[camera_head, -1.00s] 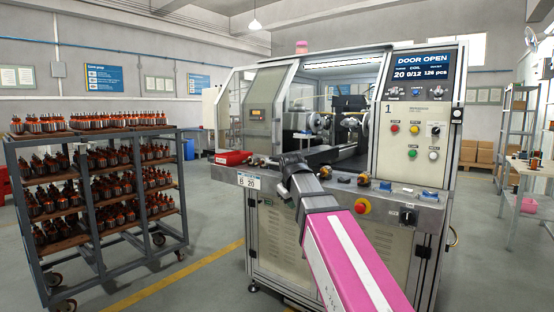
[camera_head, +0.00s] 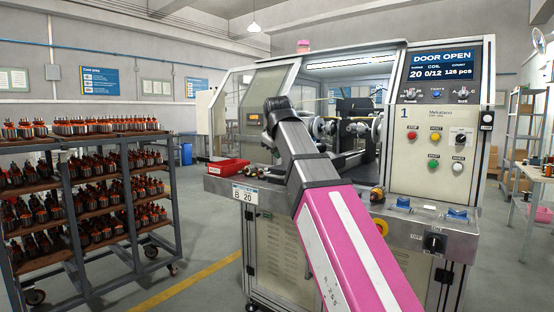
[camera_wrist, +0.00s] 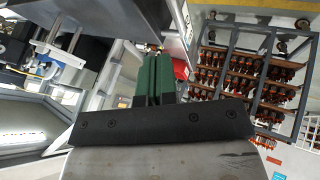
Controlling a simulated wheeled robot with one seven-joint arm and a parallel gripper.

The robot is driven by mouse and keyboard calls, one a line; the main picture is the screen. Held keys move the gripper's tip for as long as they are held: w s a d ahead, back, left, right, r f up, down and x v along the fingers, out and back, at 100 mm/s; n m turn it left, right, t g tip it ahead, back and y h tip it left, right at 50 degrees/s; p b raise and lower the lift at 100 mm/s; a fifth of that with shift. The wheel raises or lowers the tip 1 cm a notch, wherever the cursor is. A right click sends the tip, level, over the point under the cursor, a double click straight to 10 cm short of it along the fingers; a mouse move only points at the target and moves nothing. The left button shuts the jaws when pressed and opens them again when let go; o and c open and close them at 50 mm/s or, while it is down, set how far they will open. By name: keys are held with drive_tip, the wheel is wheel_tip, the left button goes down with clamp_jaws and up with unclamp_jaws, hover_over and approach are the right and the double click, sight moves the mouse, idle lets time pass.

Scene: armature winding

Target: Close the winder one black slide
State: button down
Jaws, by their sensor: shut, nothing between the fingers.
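Winder one (camera_head: 440,120), marked 1, stands at centre right with its front open and its display (camera_head: 440,65) reading DOOR OPEN. Black machine parts (camera_head: 352,107) show inside the opening; I cannot tell which is the black slide. My gripper shows in the wrist view as two green fingers (camera_wrist: 153,66) side by side, shut and empty. In the head view its wrist is raised in front of the winder's left window, and the fingers are mostly hidden.
A rack of copper-wound armatures (camera_head: 75,190) stands at the left; it also shows in the wrist view (camera_wrist: 250,75). A red tray (camera_head: 229,166) sits on the winder's front ledge beside a B 20 tag (camera_head: 244,194). Knobs and buttons line the ledge's right. Floor between is clear.

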sight(277, 169)
drive_tip(key=x, duration=0.9)
drive_tip(key=shift+w+d, duration=0.1)
drive_tip(key=shift+w, duration=0.05)
drive_tip(key=w+d, duration=0.8)
drive_tip(key=w, duration=0.2)
drive_tip(key=w+d, duration=0.8)
drive_tip(key=w, duration=0.2)
drive_tip(key=w+d, duration=0.8)
drive_tip(key=w, duration=0.3)
drive_tip(key=shift+d, duration=0.1)
drive_tip(key=shift+w, duration=0.1)
drive_tip(key=shift+d+r, duration=0.1)
drive_tip(key=shift+r, duration=0.05)
